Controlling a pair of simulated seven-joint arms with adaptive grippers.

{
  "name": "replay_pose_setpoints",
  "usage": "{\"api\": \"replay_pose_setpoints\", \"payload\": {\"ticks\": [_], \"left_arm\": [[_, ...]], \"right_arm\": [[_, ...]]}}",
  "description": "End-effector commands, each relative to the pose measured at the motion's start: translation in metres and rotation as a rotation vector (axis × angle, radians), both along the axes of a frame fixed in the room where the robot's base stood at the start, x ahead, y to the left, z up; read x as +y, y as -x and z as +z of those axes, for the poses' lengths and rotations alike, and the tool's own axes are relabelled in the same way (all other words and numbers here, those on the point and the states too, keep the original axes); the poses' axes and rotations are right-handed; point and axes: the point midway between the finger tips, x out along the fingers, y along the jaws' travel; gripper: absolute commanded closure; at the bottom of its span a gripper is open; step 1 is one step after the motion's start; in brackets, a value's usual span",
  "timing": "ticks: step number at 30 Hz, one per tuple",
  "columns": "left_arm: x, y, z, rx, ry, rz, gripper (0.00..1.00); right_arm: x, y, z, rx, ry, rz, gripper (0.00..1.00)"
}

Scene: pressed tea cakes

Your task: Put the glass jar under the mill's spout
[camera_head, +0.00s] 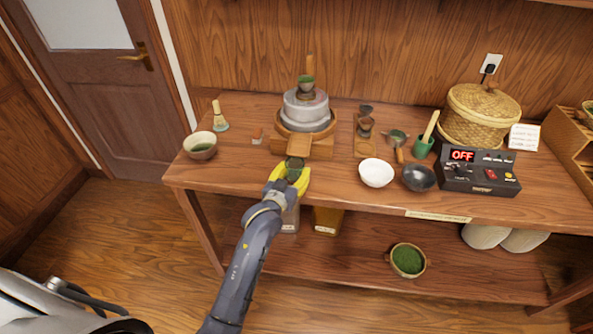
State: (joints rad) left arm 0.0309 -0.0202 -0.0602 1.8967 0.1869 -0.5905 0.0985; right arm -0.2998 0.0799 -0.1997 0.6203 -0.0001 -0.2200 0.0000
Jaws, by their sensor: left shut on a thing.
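The stone mill (305,110) stands on a wooden base at the back middle of the table. Its wooden spout (296,161) points forward toward the front edge. My left gripper (289,174) has yellow fingers around a small dark-green vessel, which appears to be the glass jar (292,173). The jar is at the front end of the spout, near the table's front edge. The fingers hide most of it, and I cannot tell whether it rests on the table. My right gripper is not in view.
A tea bowl (201,146) and whisk (219,117) stand left of the mill. A white bowl (376,173), black bowl (419,178) and control box (480,173) reading OFF stand to the right. A green powder bowl (408,260) sits on the lower shelf.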

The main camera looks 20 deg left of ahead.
Motion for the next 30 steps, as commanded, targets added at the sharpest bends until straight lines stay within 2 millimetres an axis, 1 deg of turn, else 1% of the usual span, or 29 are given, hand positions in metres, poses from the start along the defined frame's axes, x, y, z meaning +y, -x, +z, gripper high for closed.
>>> {"api": "replay_pose_setpoints", "payload": {"ticks": [1, 4, 7, 20, 21, 26, 27, 30], "left_arm": [[-0.001, -0.007, 0.001, -0.002, 0.0, 0.0, 0.89], [-0.001, -0.016, 0.001, -0.001, 0.0, 0.0, 0.89], [-0.001, -0.015, -0.005, 0.001, -0.001, 0.0, 0.89], [-0.001, -0.015, -0.009, 0.0, 0.0, 0.0, 0.89], [-0.001, -0.015, -0.009, 0.0, 0.0, 0.0, 0.47], [-0.001, -0.015, -0.009, 0.001, 0.0, 0.0, 0.29], [-0.001, -0.015, -0.009, 0.001, 0.0, 0.0, 0.28], [-0.001, -0.015, -0.009, 0.001, 0.0, 0.0, 0.28]], "right_arm": [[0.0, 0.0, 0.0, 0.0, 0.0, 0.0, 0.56], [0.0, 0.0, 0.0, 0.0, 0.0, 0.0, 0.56], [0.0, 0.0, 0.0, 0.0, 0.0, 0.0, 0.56], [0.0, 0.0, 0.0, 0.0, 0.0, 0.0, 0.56], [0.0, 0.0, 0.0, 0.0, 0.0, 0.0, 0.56], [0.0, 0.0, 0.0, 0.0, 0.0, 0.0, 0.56], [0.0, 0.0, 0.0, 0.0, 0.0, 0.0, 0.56], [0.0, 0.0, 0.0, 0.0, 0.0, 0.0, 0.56]]}}
